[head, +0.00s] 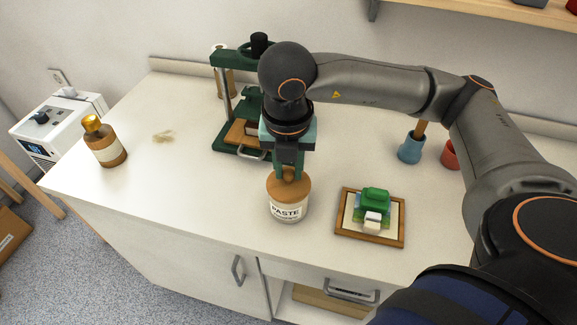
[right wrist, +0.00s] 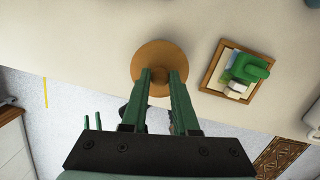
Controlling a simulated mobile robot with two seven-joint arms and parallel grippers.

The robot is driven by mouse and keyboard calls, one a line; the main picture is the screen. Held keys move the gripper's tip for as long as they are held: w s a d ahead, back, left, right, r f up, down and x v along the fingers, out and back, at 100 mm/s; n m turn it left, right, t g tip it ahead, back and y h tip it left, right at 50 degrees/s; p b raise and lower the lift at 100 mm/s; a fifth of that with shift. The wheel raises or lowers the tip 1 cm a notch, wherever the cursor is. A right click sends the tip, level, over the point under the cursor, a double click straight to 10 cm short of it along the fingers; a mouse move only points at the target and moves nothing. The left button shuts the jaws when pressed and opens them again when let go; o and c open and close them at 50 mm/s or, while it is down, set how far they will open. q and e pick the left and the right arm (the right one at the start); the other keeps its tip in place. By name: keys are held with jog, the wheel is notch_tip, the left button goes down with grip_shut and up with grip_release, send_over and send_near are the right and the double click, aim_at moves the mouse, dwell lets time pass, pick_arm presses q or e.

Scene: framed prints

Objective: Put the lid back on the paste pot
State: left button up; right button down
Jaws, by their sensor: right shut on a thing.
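The paste pot (head: 287,212) is a pale jar with a PASTE label, standing upright near the front edge of the worktop. Its round brown lid (head: 274,191) is at the pot's mouth; I cannot tell whether it is fully seated. My right gripper (head: 290,176) points down from above, shut on the lid's knob. In the right wrist view the lid (right wrist: 147,56) is a tan disc, with the fingertips of the right gripper (right wrist: 160,78) on either side of its knob. The pot's body is hidden under the lid there. My left gripper is not in view.
A framed print (head: 397,234) with a green block and a white block on it lies right of the pot. A green press (head: 226,130) stands behind. A brown bottle (head: 106,148) is at the left, a blue cup (head: 410,149) at the back right. The worktop (head: 190,200) left of the pot is clear.

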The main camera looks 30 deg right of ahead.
jog(key=shift+f+b, duration=0.15)
jog(key=shift+b, duration=0.5)
dwell(1.0)
dwell(0.4)
jog(key=c, duration=0.6)
grip_release()
jog(key=shift+o, duration=0.4)
jog(key=o, duration=0.4)
jog(key=shift+r+p, duration=2.3)
jog(key=shift+r, duration=1.25)
